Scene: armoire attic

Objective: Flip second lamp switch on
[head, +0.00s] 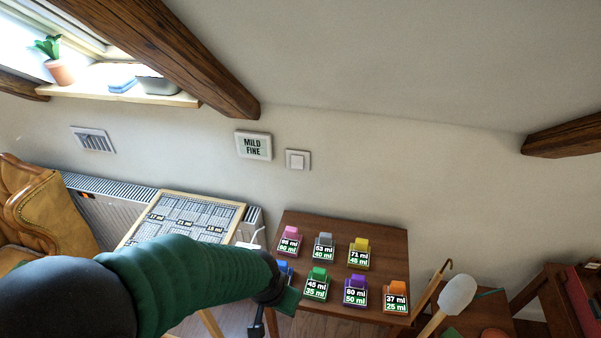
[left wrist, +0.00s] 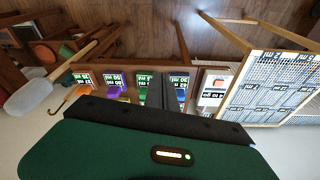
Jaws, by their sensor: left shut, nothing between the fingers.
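My right gripper is not in view.
The wooden table (head: 335,232) holds several coloured labelled blocks, including a yellow one (head: 359,254). A framed grid board (head: 180,218) stands left of it, before a radiator (head: 110,205). A white-headed mallet (head: 457,295) is at right.

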